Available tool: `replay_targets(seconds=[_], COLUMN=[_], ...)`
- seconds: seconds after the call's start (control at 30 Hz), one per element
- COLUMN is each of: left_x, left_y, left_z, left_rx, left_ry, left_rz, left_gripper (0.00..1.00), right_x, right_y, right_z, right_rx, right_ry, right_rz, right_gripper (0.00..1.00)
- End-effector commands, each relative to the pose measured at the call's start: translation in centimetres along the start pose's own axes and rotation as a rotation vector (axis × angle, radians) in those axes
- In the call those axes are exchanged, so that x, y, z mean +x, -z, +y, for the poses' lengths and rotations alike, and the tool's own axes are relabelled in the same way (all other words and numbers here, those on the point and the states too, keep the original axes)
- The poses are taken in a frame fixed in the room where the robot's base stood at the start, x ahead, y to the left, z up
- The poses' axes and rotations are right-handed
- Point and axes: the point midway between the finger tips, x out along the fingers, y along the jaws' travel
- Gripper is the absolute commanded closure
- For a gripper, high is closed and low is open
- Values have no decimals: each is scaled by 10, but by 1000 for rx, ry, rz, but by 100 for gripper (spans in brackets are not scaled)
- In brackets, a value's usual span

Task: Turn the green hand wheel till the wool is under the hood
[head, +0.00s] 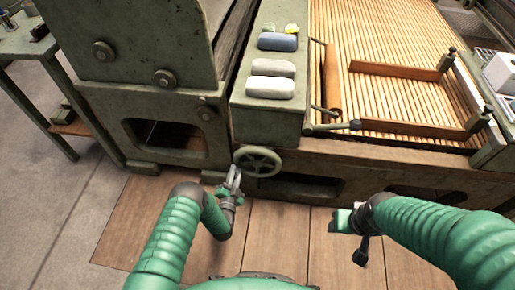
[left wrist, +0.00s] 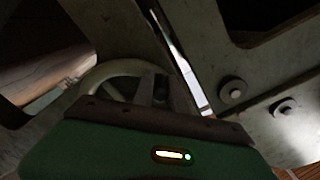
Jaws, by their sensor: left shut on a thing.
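The green hand wheel (head: 258,161) is on the front of the green machine, below the ledge. It also shows in the left wrist view as a pale curved rim (left wrist: 108,70). My left gripper (head: 234,180) is at the wheel's left edge, shut on the rim; its fingers (left wrist: 155,88) partly hide the wheel in the wrist view. My right gripper (head: 346,219) is low at the right, away from the wheel, and its jaws are unclear. A large green housing (head: 140,40), perhaps the hood, stands at the upper left. I cannot make out wool on the slatted lattice (head: 400,110).
Soft-looking rolls, one blue-grey (head: 277,42) and two pale (head: 271,78), lie on the green ledge (head: 262,118) with a small yellow-green piece. A side table (head: 22,45) stands far left. The wooden floor (head: 130,225) is clear.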

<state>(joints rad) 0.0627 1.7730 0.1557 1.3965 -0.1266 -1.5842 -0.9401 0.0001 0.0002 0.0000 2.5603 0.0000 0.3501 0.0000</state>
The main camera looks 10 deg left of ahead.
Motion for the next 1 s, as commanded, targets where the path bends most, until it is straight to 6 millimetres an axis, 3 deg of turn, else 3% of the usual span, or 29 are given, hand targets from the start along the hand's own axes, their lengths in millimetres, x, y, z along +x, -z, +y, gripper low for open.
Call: replay_targets(seconds=[0.03,0.1,0.43,0.7,0.73,0.8,0.87,1.0], left_x=[0,0,0,0,0,0,0,0], left_y=[10,14,12,42,35,34,34,34], left_z=[-14,-21,-21,-45,-39,-38,-38,-38], left_rx=[0,1,1,0,-1,-1,0,0], left_ry=[1,0,0,0,0,0,0,0], left_rz=[1,0,-1,2,1,1,0,0], left_gripper=[100,100,100,100,78,69,61,60], right_x=[-15,-23,-21,-55,-47,-46,-46,-46], right_y=[4,6,5,13,12,11,11,11], right_z=[0,0,0,0,0,0,0,0], right_rx=[0,0,0,0,0,0,0,0], right_ry=[0,0,0,0,0,0,0,0], right_rz=[0,1,0,1,1,1,0,0], right_gripper=[45,45,45,45,45,45,45,45])
